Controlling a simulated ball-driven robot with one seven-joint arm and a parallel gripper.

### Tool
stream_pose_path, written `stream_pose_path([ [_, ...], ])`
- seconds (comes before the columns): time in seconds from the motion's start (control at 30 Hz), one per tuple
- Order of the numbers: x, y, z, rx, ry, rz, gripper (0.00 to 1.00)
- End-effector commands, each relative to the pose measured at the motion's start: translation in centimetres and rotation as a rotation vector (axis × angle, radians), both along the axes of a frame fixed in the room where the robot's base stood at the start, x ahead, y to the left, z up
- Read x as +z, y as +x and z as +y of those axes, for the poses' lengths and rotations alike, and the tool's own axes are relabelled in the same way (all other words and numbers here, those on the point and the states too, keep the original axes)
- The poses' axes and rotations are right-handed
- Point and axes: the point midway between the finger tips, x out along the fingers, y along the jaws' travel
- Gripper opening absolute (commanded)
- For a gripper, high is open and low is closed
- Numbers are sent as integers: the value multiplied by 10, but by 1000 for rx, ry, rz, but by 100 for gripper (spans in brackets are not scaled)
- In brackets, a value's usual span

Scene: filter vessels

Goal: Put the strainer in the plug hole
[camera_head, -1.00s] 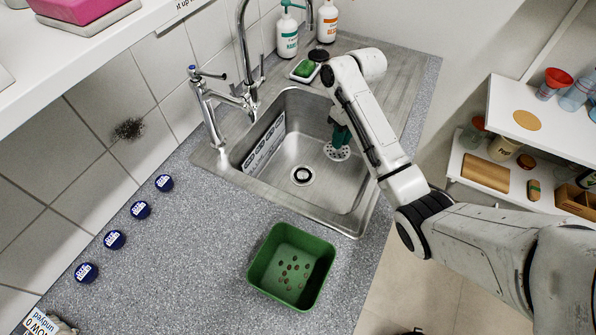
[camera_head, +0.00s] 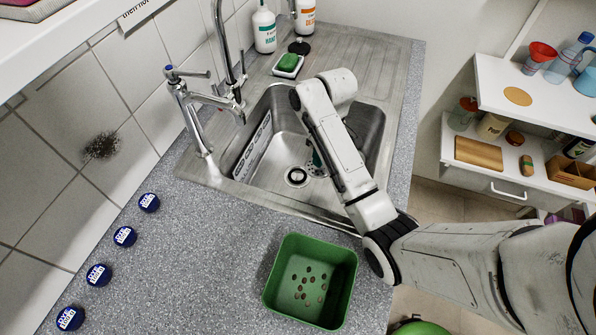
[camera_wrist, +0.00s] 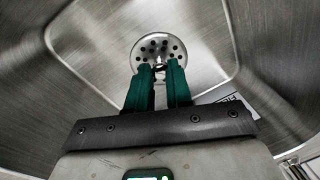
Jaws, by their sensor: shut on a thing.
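The strainer (camera_wrist: 158,45) is a round metal disc with holes. In the wrist view it sits at the tips of the green fingers of my gripper (camera_wrist: 160,68), which is shut on its middle. In the head view the strainer (camera_head: 317,171) shows partly beneath my arm, just right of the plug hole (camera_head: 297,177). The plug hole is a dark round opening with a bright rim in the sink floor. The strainer's edge and the rim nearly meet in the picture; I cannot tell its height above the floor. My arm hides most of my gripper there.
The steel sink (camera_head: 262,184) has walls close around my gripper. A tap (camera_head: 205,100) stands at its left. A green tub (camera_head: 311,281) with small round things is in front. A green sponge (camera_head: 288,62) lies on a dish behind. Blue discs (camera_head: 125,237) line the left counter.

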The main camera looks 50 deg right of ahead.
Motion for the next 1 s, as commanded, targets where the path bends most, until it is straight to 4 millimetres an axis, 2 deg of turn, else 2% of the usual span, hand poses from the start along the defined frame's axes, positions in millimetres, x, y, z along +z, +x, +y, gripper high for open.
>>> stream_pose_path([
  [0.03,-11,11,1,3,-2,-2,0],
  [0.1,-17,24,2,3,-2,-1,0],
  [0.17,-21,32,4,1,1,4,0],
  [0.4,-55,61,6,0,0,2,0],
  [0.67,-71,73,8,0,0,1,0],
  [0.83,-95,72,8,-1,1,2,0],
  [1.0,-100,73,8,-1,0,0,0],
])
